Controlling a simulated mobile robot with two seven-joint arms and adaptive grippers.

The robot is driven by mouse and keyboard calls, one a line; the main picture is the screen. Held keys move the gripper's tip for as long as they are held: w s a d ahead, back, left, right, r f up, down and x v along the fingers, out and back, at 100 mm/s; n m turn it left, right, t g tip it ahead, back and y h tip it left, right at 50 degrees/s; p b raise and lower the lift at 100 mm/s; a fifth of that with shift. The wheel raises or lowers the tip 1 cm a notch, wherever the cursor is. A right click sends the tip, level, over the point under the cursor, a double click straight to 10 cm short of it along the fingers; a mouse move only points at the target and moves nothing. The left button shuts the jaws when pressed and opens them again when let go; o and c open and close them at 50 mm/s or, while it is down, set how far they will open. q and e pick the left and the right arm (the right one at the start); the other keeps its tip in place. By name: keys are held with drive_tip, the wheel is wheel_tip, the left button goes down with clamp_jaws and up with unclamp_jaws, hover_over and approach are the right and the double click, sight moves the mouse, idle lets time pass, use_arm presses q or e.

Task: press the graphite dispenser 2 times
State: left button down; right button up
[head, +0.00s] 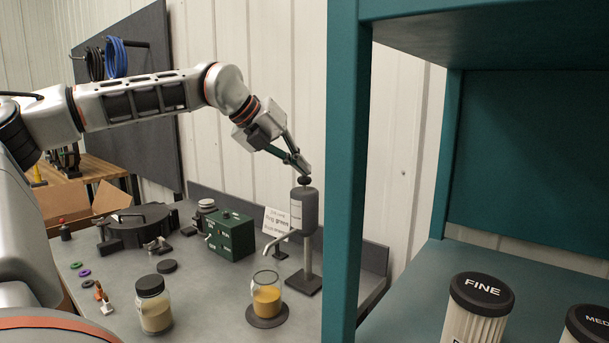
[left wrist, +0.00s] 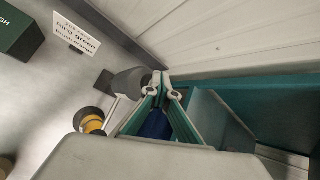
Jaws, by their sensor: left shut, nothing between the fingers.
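The graphite dispenser (head: 304,211) is a dark grey cylinder on a stand with a square base, a black knob on top and a spout pointing left. My left gripper (head: 304,172) is shut and empty, its fingertips right at the dispenser's top knob; I cannot tell if they touch. In the left wrist view the closed fingertips (left wrist: 161,90) cover part of the grey dispenser (left wrist: 128,82). A glass jar with yellow contents (head: 266,296) stands on a dark round pad below and left of the spout. My right gripper is not in view.
A teal shelf post (head: 342,180) rises just right of the dispenser, with a FINE canister (head: 478,305) on the shelf. A green box (head: 230,236), a printed card (head: 278,222) and a lidded jar (head: 153,304) stand on the grey bench.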

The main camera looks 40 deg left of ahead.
sight(301, 177)
use_arm(q)
drive_tip(key=shift+f, duration=0.5)
drive_tip(key=shift+r, duration=1.4)
drive_tip(key=shift+r+p, duration=0.45)
drive_tip(key=shift+r, duration=2.15)
